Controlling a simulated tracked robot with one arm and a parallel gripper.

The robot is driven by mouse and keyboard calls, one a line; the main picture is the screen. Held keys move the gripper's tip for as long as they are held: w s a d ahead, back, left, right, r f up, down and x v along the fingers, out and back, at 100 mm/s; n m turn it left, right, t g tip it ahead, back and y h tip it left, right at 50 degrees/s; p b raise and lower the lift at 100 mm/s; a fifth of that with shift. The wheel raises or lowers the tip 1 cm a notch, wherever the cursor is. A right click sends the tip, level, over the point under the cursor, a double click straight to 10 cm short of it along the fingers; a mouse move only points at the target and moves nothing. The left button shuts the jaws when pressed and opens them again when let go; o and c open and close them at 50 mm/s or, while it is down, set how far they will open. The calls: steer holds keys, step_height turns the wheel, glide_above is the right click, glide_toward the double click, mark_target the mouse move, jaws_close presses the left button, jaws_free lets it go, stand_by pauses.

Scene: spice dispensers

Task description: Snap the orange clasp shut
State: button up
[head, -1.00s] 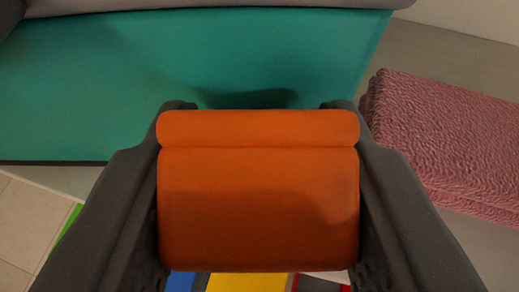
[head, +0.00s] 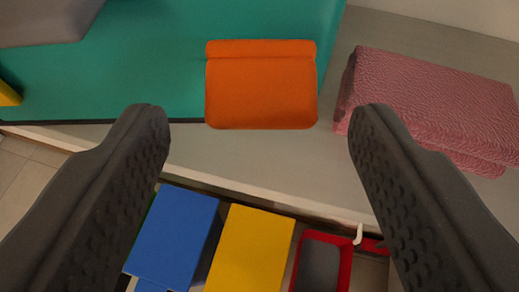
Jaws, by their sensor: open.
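The orange clasp (head: 261,88) is a flat rounded block with a ridge along its top edge. It lies against the front of a teal case (head: 160,70), and its lower end reaches past the case's dark front edge. My gripper (head: 259,120) is open and empty, with its two dark fingers wide apart. The clasp shows in the gap between them, beyond the fingertips and apart from both. Whether the clasp is fully latched cannot be told from here.
A pink textured block (head: 435,100) lies on the grey counter (head: 270,165) to the right. Below the counter's front edge are a blue box (head: 175,235), a yellow box (head: 250,250) and a red tray (head: 345,265). A grey piece (head: 45,20) rests on the case at upper left.

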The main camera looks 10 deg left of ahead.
steer(key=v, duration=0.8)
steer(key=shift+s, duration=0.3)
steer(key=shift+d+r, duration=0.1)
steer(key=shift+c, duration=0.4)
